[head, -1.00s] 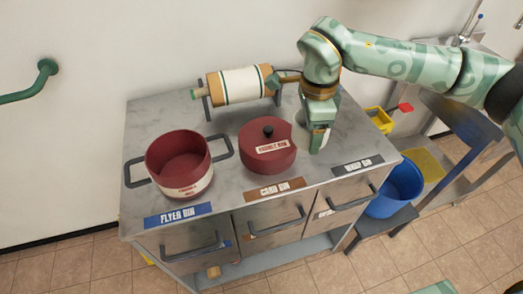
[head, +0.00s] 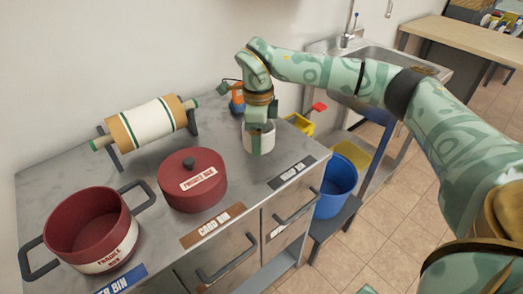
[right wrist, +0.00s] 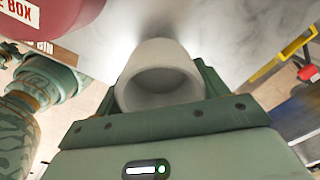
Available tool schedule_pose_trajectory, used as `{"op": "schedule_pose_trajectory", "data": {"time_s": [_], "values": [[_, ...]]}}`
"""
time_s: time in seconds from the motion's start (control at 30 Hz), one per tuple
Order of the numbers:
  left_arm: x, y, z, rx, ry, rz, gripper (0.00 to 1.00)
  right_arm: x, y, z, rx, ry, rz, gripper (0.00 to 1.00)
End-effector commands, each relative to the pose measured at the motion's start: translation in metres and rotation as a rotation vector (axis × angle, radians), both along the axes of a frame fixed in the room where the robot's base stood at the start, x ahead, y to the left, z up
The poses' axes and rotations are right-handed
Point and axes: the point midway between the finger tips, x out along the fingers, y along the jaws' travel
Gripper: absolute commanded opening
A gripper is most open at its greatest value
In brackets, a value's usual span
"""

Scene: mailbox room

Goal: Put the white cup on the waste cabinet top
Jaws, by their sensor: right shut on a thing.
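The white cup (head: 249,136) is in my right gripper (head: 261,143), at the right part of the waste cabinet top (head: 165,231). The gripper points down and is shut on the cup; one finger covers part of it in the head view. In the right wrist view the cup (right wrist: 160,78) sits between the fingers, its round mouth facing the camera. I cannot tell whether its base touches the top.
A red lidded pot (head: 192,184) stands left of the cup. A red open pot (head: 90,230) is further left. A striped roller (head: 147,124) and an orange object (head: 237,99) are behind. A blue bucket (head: 336,187) is beyond the right edge.

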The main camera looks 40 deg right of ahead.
Motion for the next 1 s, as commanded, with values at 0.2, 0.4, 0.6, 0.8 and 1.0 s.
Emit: {"op": "schedule_pose_trajectory", "data": {"time_s": [0.2, 0.4, 0.6, 0.8, 1.0], "values": [[-0.003, 0.0, -0.006, 0.0, 0.007, 0.0, 0.52, 0.003, -0.011, -0.014, 0.001, 0.001, -0.002, 0.51], [-0.012, 0.001, -0.025, 0.001, 0.028, 0.0, 0.52, 0.005, -0.022, -0.052, 0.001, 0.006, 0.0, 0.51], [-0.013, 0.002, -0.027, 0.002, 0.031, 0.001, 0.52, 0.005, -0.022, -0.057, -0.001, -0.001, 0.0, 0.48], [-0.013, 0.003, -0.026, 0.004, 0.029, 0.001, 0.52, 0.005, -0.022, -0.058, -0.001, -0.001, 0.0, 0.48], [-0.013, 0.003, -0.026, 0.005, 0.03, 0.001, 0.52, 0.005, -0.022, -0.059, -0.001, -0.001, 0.0, 0.95]]}}
